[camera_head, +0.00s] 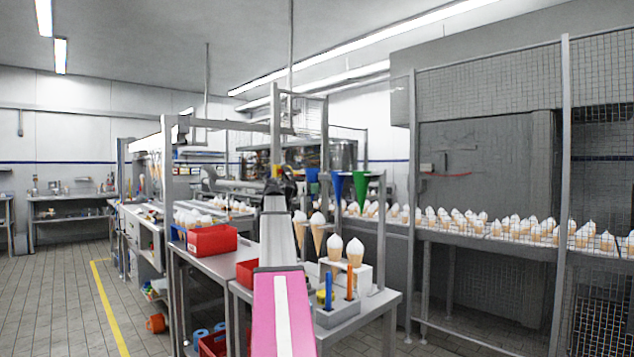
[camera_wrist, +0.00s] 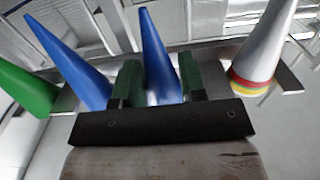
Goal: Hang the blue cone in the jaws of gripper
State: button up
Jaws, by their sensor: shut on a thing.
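My gripper (camera_wrist: 158,62), with its two dark green fingers, is shut on a blue cone (camera_wrist: 158,50) in the wrist view. The cone's narrow tip points up in that picture, and its wide end is partly hidden by the gripper body. In the head view, a blue cone (camera_head: 338,188) and a green cone (camera_head: 361,190) hang point down from the rack. Another blue cone (camera_head: 312,176) shows right by the end of my arm. My fingers cannot be made out there.
A white cone with coloured bands (camera_wrist: 258,60) is close on the right in the wrist view. Below the rack, a metal table (camera_head: 375,308) bears a white holder (camera_head: 360,274) with filled cones. Red bins (camera_head: 211,240) stand left. A mesh fence (camera_head: 490,100) bounds the right.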

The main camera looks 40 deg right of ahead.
jog(key=shift+s+a, duration=0.2)
jog(key=shift+a, duration=2.5)
